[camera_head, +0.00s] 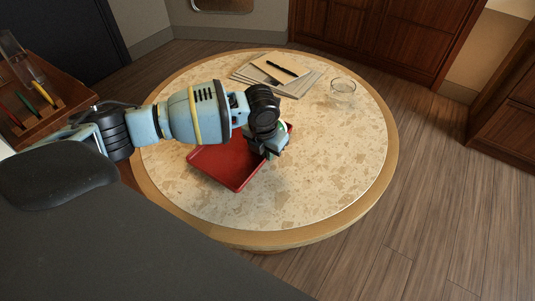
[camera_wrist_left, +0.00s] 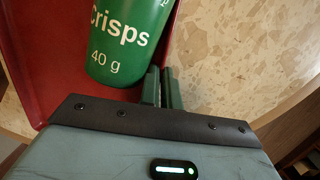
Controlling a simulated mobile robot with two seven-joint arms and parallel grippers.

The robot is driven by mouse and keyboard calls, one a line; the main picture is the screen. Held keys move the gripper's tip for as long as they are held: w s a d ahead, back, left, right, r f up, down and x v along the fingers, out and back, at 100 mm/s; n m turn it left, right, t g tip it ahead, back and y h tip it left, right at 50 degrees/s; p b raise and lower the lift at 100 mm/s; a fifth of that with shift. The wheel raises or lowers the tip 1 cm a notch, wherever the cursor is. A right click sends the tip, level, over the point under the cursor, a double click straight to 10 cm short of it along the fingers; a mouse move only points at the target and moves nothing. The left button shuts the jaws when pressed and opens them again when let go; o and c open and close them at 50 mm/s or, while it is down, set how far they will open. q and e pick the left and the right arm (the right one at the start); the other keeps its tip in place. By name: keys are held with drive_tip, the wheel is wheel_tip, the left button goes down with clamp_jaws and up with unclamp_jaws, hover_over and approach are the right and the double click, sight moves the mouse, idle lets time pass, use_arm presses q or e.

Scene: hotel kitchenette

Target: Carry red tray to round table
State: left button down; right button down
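The red tray (camera_head: 228,166) is over the pale speckled top of the round table (camera_head: 330,183), left of its middle, and looks to rest on it. My left gripper (camera_head: 276,151) is at the tray's right side in the head view, and my arm covers part of the tray. In the left wrist view, the green fingers (camera_wrist_left: 162,88) are close together with the edge of the red tray (camera_wrist_left: 45,55) running between them. A green crisps container (camera_wrist_left: 125,38) is in the tray beside the fingers. My right gripper is not in view.
Papers (camera_head: 246,77) and a tan notebook with a dark pen (camera_head: 284,68) lie at the table's back. A clear glass (camera_head: 343,89) stands at the back right. The front and right of the tabletop are bare. A wooden organizer (camera_head: 62,100) is at the left.

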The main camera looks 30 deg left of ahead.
use_arm(q)
drive_tip(key=shift+w+f, duration=0.1)
drive_tip(key=shift+f, duration=0.5)
drive_tip(key=shift+f, duration=0.15)
drive_tip(key=c, duration=1.6)
unclamp_jaws()
drive_tip(key=shift+s+r+p, duration=0.25)
drive_tip(key=shift+s+r, duration=0.1)
drive_tip(key=shift+r, duration=1.65)
drive_tip(key=shift+s+r+p, duration=0.2)
drive_tip(key=shift+s+r, duration=0.15)
drive_tip(key=shift+r, duration=1.7)
drive_tip(key=shift+s+r+p, duration=0.25)
drive_tip(key=shift+s+r, duration=0.1)
drive_tip(key=shift+r, duration=1.65)
